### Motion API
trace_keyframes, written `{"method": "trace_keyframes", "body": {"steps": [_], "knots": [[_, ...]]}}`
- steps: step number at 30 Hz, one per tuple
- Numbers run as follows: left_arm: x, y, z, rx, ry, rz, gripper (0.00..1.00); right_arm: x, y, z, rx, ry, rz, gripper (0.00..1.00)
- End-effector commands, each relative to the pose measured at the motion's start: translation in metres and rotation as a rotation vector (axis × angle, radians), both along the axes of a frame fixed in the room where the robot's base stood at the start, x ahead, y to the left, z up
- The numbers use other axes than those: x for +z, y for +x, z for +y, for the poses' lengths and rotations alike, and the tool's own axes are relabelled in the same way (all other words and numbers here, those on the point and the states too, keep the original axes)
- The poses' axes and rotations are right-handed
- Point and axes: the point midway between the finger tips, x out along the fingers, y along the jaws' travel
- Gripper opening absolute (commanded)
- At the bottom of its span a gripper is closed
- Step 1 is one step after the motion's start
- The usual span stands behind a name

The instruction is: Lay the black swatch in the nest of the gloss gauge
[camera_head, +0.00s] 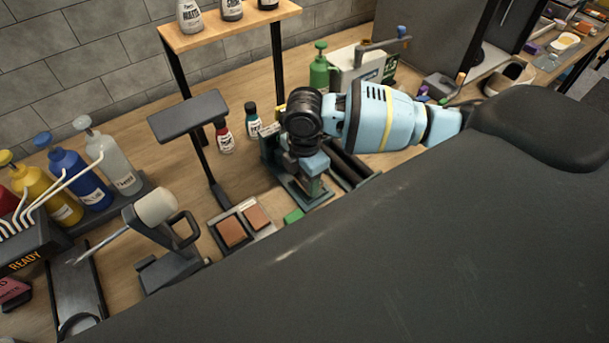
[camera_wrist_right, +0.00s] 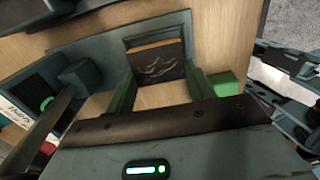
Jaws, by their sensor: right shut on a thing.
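The black swatch (camera_wrist_right: 158,66) is in the right wrist view, a dark plate with a wavy pale mark and a tan top edge. My right gripper (camera_wrist_right: 163,84) is shut on it, with one green finger at each side. The swatch lies within or just over a raised blue-grey frame, apparently the nest of the gloss gauge (camera_wrist_right: 95,45); I cannot tell whether it touches the bottom. In the head view my right gripper (camera_head: 311,182) points down over the teal gauge (camera_head: 287,186) and hides the swatch. My left gripper is not in view.
A tray (camera_head: 214,222) with brown swatches (camera_head: 231,233) lies left of the gauge. A small green block (camera_head: 293,215) is close by. A dark stand (camera_head: 188,116) and small bottles (camera_head: 224,136) are behind. A large dark surface hides the lower right.

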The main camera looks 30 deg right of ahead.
Motion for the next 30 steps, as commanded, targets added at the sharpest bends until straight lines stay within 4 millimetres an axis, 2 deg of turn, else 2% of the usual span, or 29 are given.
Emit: {"method": "trace_keyframes", "body": {"steps": [30], "knots": [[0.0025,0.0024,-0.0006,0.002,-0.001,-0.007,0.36,-0.0058,0.0000,0.0001,0.000,0.000,0.001,0.32]]}}
